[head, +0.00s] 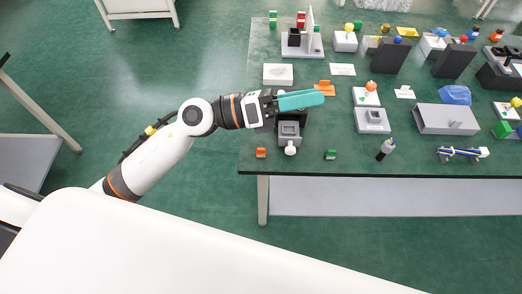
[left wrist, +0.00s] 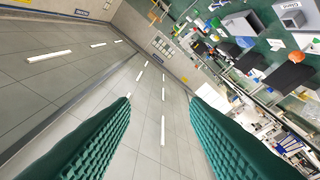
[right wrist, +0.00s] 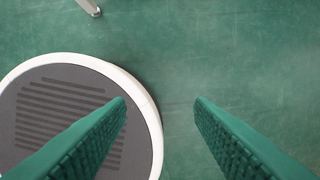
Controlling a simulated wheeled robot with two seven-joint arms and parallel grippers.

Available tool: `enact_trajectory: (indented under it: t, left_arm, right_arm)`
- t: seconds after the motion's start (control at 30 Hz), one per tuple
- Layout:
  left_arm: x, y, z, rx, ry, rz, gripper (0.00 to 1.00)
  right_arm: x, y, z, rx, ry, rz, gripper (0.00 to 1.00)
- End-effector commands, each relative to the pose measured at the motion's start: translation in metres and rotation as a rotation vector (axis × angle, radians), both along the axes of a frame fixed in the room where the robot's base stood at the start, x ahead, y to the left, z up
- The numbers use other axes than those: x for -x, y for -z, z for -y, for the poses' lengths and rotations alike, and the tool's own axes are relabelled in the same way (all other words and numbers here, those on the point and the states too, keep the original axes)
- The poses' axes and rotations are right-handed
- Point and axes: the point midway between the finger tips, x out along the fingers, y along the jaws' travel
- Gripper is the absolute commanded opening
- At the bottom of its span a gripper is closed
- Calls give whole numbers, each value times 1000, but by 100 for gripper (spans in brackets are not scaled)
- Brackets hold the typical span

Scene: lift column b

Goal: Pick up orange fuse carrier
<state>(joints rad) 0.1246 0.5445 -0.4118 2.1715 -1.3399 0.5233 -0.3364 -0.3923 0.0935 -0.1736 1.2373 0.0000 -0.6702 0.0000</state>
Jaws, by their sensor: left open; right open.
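A small orange block (head: 261,153), which looks like the orange fuse carrier, sits near the front left corner of the table (head: 350,165). A similar green block (head: 330,155) stands to its right. My left gripper (head: 318,98) is over the table, behind and to the right of the orange block, and points right. It is open and empty; its spread fingers show in the left wrist view (left wrist: 160,98), aimed away across the room. My right gripper (right wrist: 161,100) is open and empty above the green floor; it is not seen in the head view.
A grey fixture with a white knob (head: 290,140) stands between the two small blocks. An orange bracket (head: 325,88) lies just behind my left fingers. A grey bin (head: 445,119) and several parts fill the right side.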

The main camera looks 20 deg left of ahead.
Motion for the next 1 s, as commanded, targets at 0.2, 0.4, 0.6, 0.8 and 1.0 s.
enact_trajectory:
  t: [0.2, 0.4, 0.6, 0.8, 1.0]
  left_arm:
    - [5, 89, -18, -699, 259, 226, 42]
    - [-9, 144, -93, -1221, 404, 246, 42]
    - [-16, 158, -137, -1443, 459, 207, 42]
    - [-18, 182, -129, -1457, 467, 199, 42]
    - [-22, 211, -117, -1456, 464, 201, 42]
  right_arm:
    - [57, 54, 10, 7, -8, -42, 48]
    - [102, 81, 19, 10, -14, -65, 48]
    - [122, 88, 23, 12, -17, -73, 48]
    - [123, 82, 23, 11, -17, -73, 48]
    - [123, 78, 23, 13, -17, -73, 48]
